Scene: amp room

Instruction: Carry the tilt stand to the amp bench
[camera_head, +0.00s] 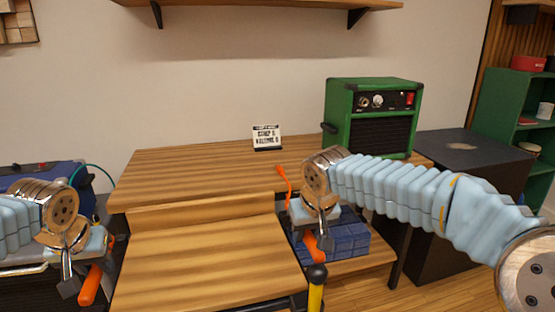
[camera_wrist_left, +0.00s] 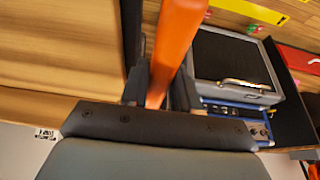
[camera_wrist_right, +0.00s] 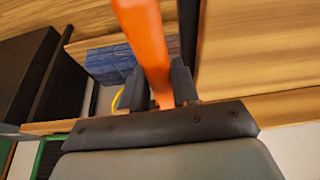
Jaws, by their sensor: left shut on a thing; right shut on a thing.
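The tilt stand (camera_head: 205,262) shows in the head view as a wide wooden board with a raised back edge and dark frame parts. It is in front of the amp bench (camera_head: 190,163), and its feet are hidden. My left gripper (camera_head: 75,275) is shut on an orange grip at the left; this grip fills the middle of the left wrist view (camera_wrist_left: 175,50). My right gripper (camera_head: 318,238) is shut on another orange grip at the right, which also shows in the right wrist view (camera_wrist_right: 145,40). I cannot tell whether the stand is clear of the floor.
A green amp (camera_head: 368,118) and a small sign (camera_head: 267,137) stand on the bench. A blue box (camera_head: 345,242) sits on a low wooden shelf by my right gripper. A dark cabinet (camera_head: 465,160) is at the right. Blue gear (camera_head: 70,175) is at the left.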

